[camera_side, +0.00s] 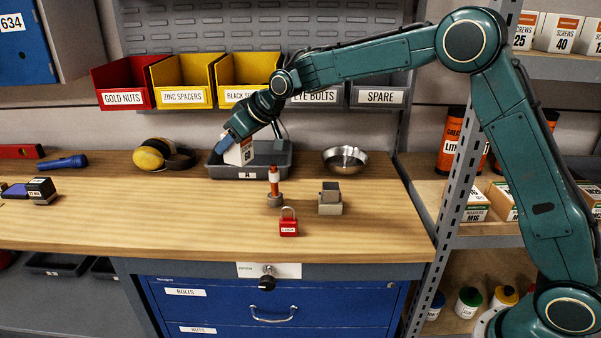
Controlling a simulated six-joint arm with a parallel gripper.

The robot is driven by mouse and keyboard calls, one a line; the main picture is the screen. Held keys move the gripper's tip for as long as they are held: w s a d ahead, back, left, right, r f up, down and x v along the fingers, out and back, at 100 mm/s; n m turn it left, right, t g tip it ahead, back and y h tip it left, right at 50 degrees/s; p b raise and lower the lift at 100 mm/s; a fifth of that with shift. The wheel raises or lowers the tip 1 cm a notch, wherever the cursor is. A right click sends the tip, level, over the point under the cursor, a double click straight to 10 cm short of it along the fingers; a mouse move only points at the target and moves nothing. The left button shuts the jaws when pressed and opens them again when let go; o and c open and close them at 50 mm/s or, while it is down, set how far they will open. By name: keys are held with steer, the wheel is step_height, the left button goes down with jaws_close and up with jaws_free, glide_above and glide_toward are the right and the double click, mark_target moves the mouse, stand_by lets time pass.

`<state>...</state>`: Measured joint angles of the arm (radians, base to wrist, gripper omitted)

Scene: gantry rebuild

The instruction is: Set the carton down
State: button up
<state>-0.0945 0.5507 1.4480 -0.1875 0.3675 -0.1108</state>
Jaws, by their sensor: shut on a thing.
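A white carton (240,153) with dark print is held in my gripper (236,143). The gripper is shut on it, with a blue finger showing at its left side. The carton is tilted and overlaps the left part of a grey tray (278,173) marked A on the wooden bench (130,222). I cannot tell whether the carton touches the tray floor, because its lower end is partly hidden by the tray's front wall.
Earmuffs (155,155) lie left of the tray and a metal bowl (345,160) stands to its right. In front are a red-topped post (274,183), a red padlock (289,225) and a grey block (330,202). Open bins (182,82) hang behind. The bench's front left middle is clear.

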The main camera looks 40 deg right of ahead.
steer(key=w+a+r+n+g+y, duration=0.2)
steer(key=w+a+r+n+y, duration=0.1)
steer(key=w+a+r+n, duration=0.1)
steer(key=shift+w+r+n, duration=0.4)
steer(key=shift+w+r, duration=0.3)
steer(key=shift+r, duration=0.2)
step_height(320, 180, down, 14)
stand_by(1.0)
steer(key=shift+f, duration=0.2)
steer(key=shift+f, duration=2.75)
